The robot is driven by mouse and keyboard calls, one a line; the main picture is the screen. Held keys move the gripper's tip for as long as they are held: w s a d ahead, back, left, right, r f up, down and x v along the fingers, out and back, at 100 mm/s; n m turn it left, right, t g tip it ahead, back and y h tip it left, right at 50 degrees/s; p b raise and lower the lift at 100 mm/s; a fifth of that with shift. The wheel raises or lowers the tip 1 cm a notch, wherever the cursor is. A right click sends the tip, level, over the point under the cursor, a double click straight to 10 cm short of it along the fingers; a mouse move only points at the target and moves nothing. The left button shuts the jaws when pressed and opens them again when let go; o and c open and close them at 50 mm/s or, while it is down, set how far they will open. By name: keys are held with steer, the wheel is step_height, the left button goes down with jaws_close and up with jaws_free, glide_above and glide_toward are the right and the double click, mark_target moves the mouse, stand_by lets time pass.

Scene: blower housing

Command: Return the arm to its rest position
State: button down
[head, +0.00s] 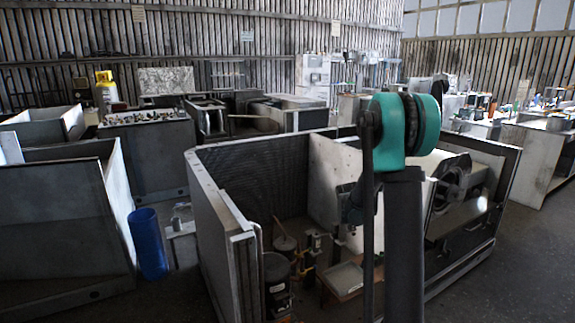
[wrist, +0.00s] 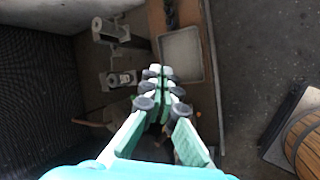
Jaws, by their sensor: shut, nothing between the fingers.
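My gripper (wrist: 160,73) is in the middle of the wrist view. Its green fingers with dark joints come together at the tips, with nothing between them. It hangs over the inside of the open metal blower housing, which shows in the head view with its grey wall (head: 215,225). In the head view my arm, with a teal joint, rises in front of the housing and hides part of its inside. The gripper's fingertips cannot be made out there.
A pale square tray (wrist: 182,55) and a metal cylinder fitting (wrist: 110,30) lie below my gripper. A wooden barrel (wrist: 306,140) stands at the right of the wrist view. A blue bin (head: 148,245) stands left of the housing. Open floor (head: 530,255) lies at the right.

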steer(key=s+a+m+y, duration=0.1)
steer(key=s+m, duration=0.5)
steer(key=s, duration=0.6)
steer(key=s+a+m+g+y, duration=0.1)
steer(key=s+a+m, duration=0.3)
steer(key=s, duration=0.9)
steer(key=s+a+r+m+y, duration=0.1)
steer(key=s+a+m, duration=0.1)
steer(key=s+m, duration=0.6)
steer(key=s, duration=0.5)
steer(key=shift+a+g, duration=0.3)
steer(key=shift+a, duration=0.05)
